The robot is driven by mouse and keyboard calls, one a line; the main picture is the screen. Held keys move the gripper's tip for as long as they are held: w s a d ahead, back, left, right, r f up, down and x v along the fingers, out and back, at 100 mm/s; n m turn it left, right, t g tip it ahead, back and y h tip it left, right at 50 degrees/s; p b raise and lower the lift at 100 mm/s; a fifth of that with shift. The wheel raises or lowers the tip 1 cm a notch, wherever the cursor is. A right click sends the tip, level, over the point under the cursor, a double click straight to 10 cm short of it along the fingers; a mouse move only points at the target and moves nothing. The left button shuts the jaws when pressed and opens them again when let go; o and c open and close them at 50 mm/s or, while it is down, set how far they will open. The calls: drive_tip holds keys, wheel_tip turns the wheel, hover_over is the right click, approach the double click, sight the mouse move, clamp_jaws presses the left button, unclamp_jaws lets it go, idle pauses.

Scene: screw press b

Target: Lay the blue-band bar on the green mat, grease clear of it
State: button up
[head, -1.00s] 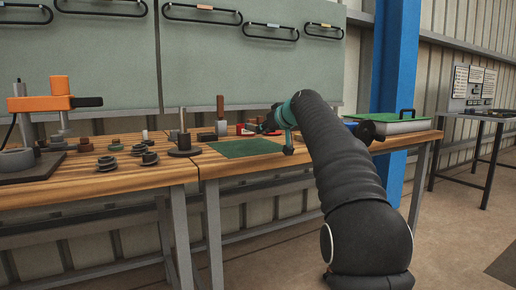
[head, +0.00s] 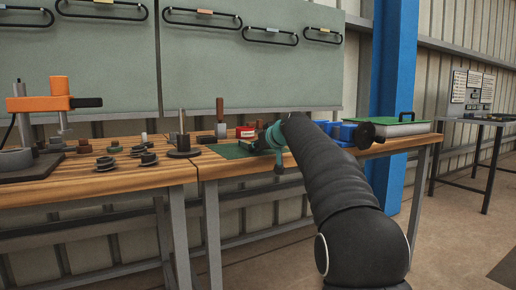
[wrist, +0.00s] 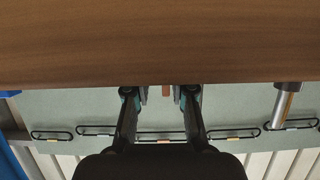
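The green mat (head: 228,151) lies flat on the workbench, its right part covered by my gripper (head: 250,146). My gripper is low over the mat in the head view. In the wrist view, my gripper (wrist: 166,95) has its two fingers apart, with a gap between the pads. A reddish-brown upright (wrist: 177,93) shows in that gap; it seems to stand behind rather than be held. I cannot make out a blue-band bar or grease in either view. The mat does not show in the wrist view.
A post with a dark base (head: 184,146) stands left of the mat. A brown-topped upright (head: 220,117) and a red item (head: 245,132) stand behind it. An orange press (head: 52,102) and several small parts occupy the left bench.

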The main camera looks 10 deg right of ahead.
drive_tip(key=o, duration=0.3)
drive_tip(key=shift+o, duration=0.2)
drive_tip(key=b+v, duration=0.1)
drive_tip(key=v, duration=1.1)
drive_tip(key=shift+s+r, duration=0.1)
drive_tip(key=s+a+f+m+g+h, duration=0.1)
drive_tip(key=s+f+g, duration=0.1)
drive_tip(key=s+f, duration=0.9)
drive_tip(key=s+a+f+m+g+h, duration=0.1)
drive_tip(key=s+f+g, duration=0.2)
drive_tip(key=s+f, duration=0.8)
drive_tip(key=s+a+f+m+g+h, duration=0.1)
drive_tip(key=s+f+g+h, duration=0.1)
drive_tip(key=s+f, duration=0.9)
drive_tip(key=s, duration=0.9)
drive_tip(key=shift+s+a+m, duration=0.15)
drive_tip(key=shift+s+m, duration=0.15)
drive_tip(key=shift+s, duration=0.1)
drive_tip(key=shift+r, duration=0.15)
